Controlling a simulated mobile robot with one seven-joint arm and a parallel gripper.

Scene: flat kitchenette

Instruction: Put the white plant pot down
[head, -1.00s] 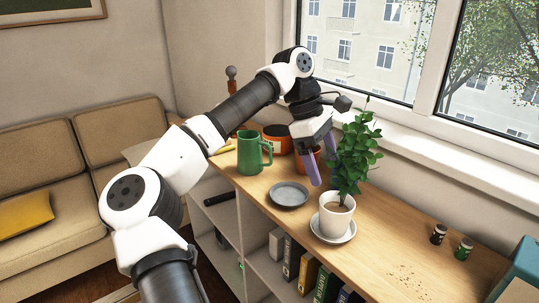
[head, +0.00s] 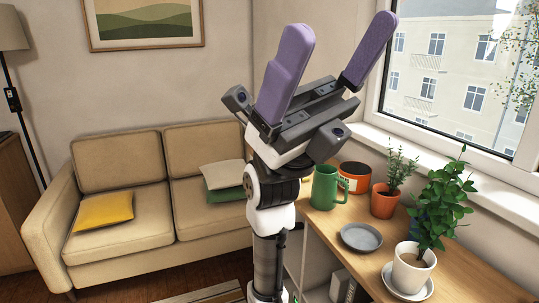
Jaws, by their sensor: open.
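The white plant pot (head: 411,270) with a leafy green plant (head: 441,205) stands upright on a white saucer (head: 408,291) on the wooden shelf top, at the lower right of the head view. My gripper (head: 341,40) is raised high in front of the camera, its purple fingers spread apart and pointing up. It is open and empty, up and to the left of the pot and well apart from it.
On the shelf top (head: 355,270) are a grey dish (head: 361,237), a green pitcher (head: 326,187), an orange-and-black pot (head: 354,177) and a terracotta pot with a small plant (head: 384,200). The window (head: 455,70) is behind. A beige sofa (head: 150,205) stands at left.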

